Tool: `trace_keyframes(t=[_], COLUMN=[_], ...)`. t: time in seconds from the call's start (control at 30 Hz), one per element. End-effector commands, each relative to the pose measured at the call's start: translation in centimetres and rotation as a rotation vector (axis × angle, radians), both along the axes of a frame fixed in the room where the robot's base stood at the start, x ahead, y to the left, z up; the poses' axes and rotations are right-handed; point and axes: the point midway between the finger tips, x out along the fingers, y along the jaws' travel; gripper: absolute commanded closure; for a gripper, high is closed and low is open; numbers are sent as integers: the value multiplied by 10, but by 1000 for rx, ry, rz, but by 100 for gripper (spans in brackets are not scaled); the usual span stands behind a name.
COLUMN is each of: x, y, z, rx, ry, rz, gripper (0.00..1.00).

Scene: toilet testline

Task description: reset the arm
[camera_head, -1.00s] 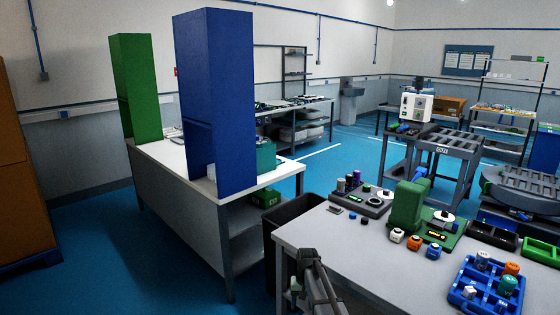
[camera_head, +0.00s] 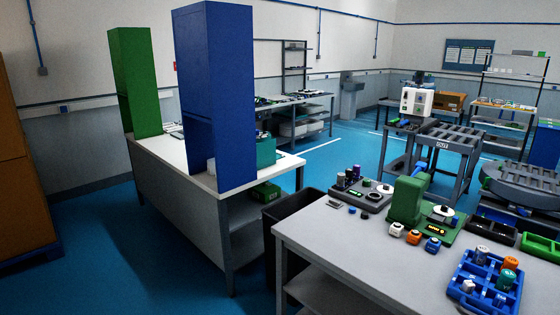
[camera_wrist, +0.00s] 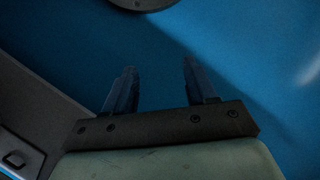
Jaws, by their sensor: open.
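My gripper (camera_wrist: 160,88) shows in the wrist view with its two dark fingers apart and nothing between them. Blue floor (camera_wrist: 235,75) lies beyond the fingertips. In the head view my gripper and arm are out of sight. The grey worktable (camera_head: 340,245) stands at the lower right of the head view, and its front left part is bare.
The worktable bears a green fixture (camera_head: 406,200), several small orange, white and blue items, and a blue tray (camera_head: 462,297). A black bin (camera_head: 285,232) stands left of it. A blue cabinet (camera_head: 215,100) and a green cabinet (camera_head: 136,80) stand on a white bench.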

Motion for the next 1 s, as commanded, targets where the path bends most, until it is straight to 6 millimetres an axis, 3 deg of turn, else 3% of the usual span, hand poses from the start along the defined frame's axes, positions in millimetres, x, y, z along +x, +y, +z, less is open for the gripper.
trace_keyframes(t=[0.03,0.2,0.4,0.5,0.6,1.0], x=[-26,-89,-150,-169,-178,-178], y=[-3,-9,-15,-16,-17,-17], z=[-3,-15,-20,-20,-21,-21], rx=[-1,-4,-6,-6,-6,-6], ry=[22,81,139,158,166,166], rz=[0,2,3,3,3,3], gripper=[44,44,44,44,44,44])
